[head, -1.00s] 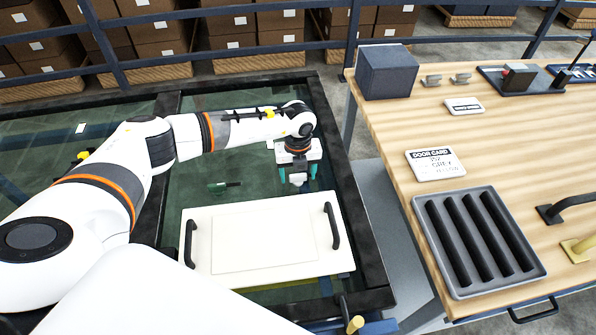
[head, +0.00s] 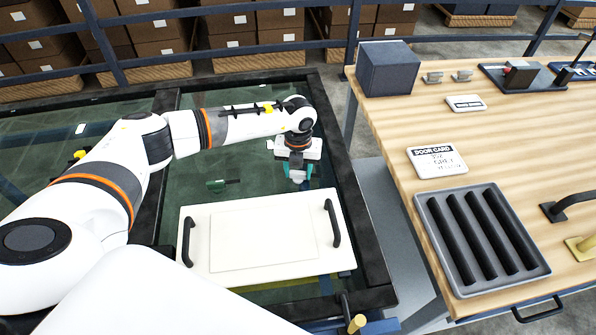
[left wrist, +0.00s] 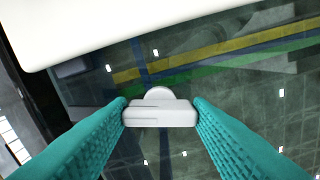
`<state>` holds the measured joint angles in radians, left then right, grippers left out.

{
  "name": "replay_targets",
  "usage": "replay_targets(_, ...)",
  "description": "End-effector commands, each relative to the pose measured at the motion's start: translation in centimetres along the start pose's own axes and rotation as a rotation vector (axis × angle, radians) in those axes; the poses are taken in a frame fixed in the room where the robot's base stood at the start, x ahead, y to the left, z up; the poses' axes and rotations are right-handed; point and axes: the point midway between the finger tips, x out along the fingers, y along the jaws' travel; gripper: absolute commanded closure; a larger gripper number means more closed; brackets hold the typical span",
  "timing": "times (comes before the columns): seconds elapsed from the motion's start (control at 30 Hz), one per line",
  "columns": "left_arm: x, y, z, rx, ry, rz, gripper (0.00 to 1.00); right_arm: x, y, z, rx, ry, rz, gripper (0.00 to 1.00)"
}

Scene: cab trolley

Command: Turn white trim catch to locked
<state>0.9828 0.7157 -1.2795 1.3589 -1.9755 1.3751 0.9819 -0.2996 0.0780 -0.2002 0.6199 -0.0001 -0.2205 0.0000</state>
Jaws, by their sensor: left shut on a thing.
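The white trim catch (left wrist: 160,109) is a small pale block with a rounded tab, set over the dark glass. In the left wrist view it sits between the teal fingers of my left gripper (left wrist: 161,112), which touch both its ends. In the head view my left gripper (head: 297,178) is just beyond the far edge of the white panel (head: 265,240), shut on the catch and partly hiding it. A green catch-like piece (head: 216,185) with a dark bar lies to the left. My right gripper is not in view.
The panel has two black handles (head: 332,222) and lies within a black frame (head: 350,190). On the right, a wooden table (head: 400,115) holds a grey ribbed tray (head: 422,210), a door card sign (head: 437,162) and a dark box (head: 387,70). Blue rails stand behind.

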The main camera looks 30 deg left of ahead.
Motion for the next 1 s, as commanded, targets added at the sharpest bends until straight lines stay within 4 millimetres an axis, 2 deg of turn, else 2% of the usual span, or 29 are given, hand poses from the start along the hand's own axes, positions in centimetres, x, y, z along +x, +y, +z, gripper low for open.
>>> replay_targets(1.0,0.1,0.0,-0.1,0.958,0.006,0.000,0.77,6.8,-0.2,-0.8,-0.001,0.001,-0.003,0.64)
